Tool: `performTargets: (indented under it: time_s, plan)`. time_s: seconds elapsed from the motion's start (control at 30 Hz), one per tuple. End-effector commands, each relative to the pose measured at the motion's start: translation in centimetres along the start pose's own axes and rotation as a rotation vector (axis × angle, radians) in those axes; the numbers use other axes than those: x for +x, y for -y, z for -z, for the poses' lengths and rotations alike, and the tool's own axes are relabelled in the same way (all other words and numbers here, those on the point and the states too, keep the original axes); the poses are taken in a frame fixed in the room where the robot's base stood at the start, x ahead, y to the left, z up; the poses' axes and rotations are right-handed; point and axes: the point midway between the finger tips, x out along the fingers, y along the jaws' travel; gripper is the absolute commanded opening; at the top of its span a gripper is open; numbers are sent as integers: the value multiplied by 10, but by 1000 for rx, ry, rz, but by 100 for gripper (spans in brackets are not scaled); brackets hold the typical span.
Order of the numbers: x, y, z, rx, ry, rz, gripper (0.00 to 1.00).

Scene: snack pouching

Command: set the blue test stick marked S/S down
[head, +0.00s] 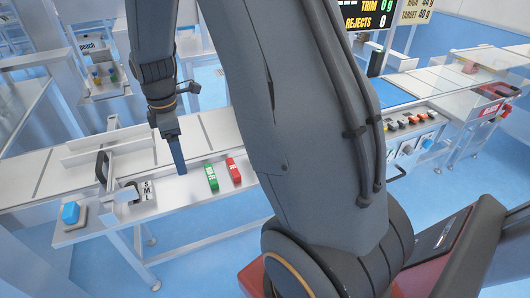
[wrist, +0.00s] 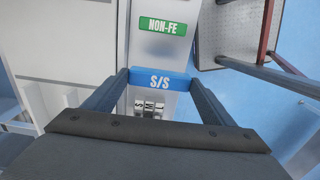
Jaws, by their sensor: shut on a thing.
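The blue test stick marked S/S (wrist: 160,82) lies crosswise between the two fingers of my gripper (wrist: 158,74) in the wrist view, its label facing the camera. My gripper is shut on it. In the head view my gripper (head: 174,145) points down over the white bench (head: 186,193), left of a green stick (head: 211,177) and a red stick (head: 233,170). The green stick, marked NON-FE (wrist: 163,27), also shows beyond the blue one in the wrist view. Whether the blue stick touches the bench, I cannot tell.
A small block with letters (head: 144,190) stands on the bench left of my gripper, near a black handle (head: 102,169) and a blue button (head: 71,213). A conveyor runs behind. Bare bench lies between my gripper and the green stick. A metal platform (wrist: 232,30) shows in the wrist view.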

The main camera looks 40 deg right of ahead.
Motion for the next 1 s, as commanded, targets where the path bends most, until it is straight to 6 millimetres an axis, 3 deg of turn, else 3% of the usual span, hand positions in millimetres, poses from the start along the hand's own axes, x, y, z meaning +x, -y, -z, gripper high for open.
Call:
performTargets:
  time_s: [0.17,0.43,1.0]
  plan:
    - [4,-1,-6,11,1,2,51]
    - [46,-1,-8,16,1,4,51]
    - [100,-1,-6,11,0,1,51]
